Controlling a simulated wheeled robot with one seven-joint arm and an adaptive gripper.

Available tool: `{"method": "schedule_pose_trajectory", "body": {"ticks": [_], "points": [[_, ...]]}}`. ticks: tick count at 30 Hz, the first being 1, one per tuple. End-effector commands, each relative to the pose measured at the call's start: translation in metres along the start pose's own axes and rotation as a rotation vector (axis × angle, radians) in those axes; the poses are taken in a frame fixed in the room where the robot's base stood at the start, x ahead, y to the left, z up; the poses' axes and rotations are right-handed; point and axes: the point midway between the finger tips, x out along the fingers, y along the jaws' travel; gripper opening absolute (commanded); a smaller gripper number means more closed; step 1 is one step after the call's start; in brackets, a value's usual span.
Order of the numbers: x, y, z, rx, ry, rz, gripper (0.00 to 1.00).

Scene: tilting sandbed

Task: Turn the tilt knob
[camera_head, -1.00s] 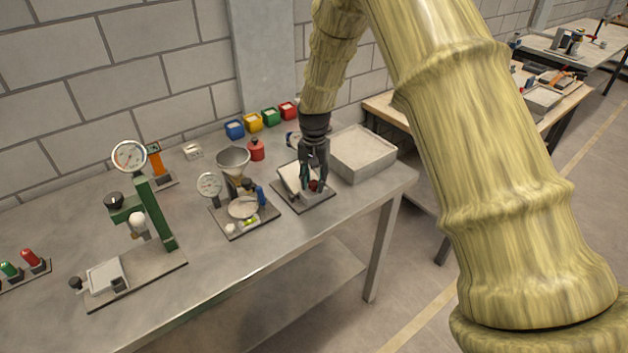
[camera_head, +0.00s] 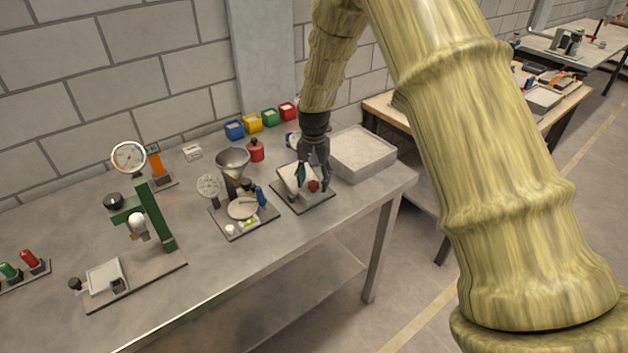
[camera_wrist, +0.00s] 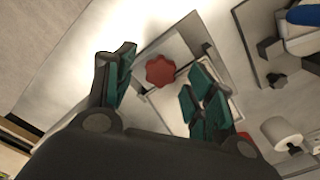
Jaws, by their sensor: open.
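The tilt knob is a red lobed knob (camera_head: 313,185) on the small sandbed unit, whose dark base plate (camera_head: 304,208) lies near the right end of the steel bench. In the wrist view the knob (camera_wrist: 160,71) shows whole, between and beyond my fingertips. My gripper (camera_head: 314,178) points down over the sandbed with its fingers spread on either side of the knob. In the wrist view my gripper (camera_wrist: 162,74) is open, with visible gaps between the teal finger pads and the knob. The fingers partly hide the pale sandbed tray (camera_head: 290,178) in the head view.
A large grey sand-filled bin (camera_head: 362,160) stands close to the right of the gripper. Coloured bins (camera_head: 252,122) line the back. The bench front is clear.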

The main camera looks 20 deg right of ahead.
Motion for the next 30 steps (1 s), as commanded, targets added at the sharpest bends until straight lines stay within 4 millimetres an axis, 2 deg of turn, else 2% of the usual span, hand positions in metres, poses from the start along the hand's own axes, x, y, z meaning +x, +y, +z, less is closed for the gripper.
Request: {"method": "schedule_pose_trajectory", "body": {"ticks": [12,18,24,30], "points": [[-0.070,0.000,-0.001,0.001,0.003,-0.001,0.54],[-0.099,0.000,-0.001,0.001,0.003,-0.001,0.54],[-0.113,0.001,-0.001,0.001,0.001,0.000,0.54],[-0.115,0.001,-0.001,0.001,0.001,0.000,0.54]]}}
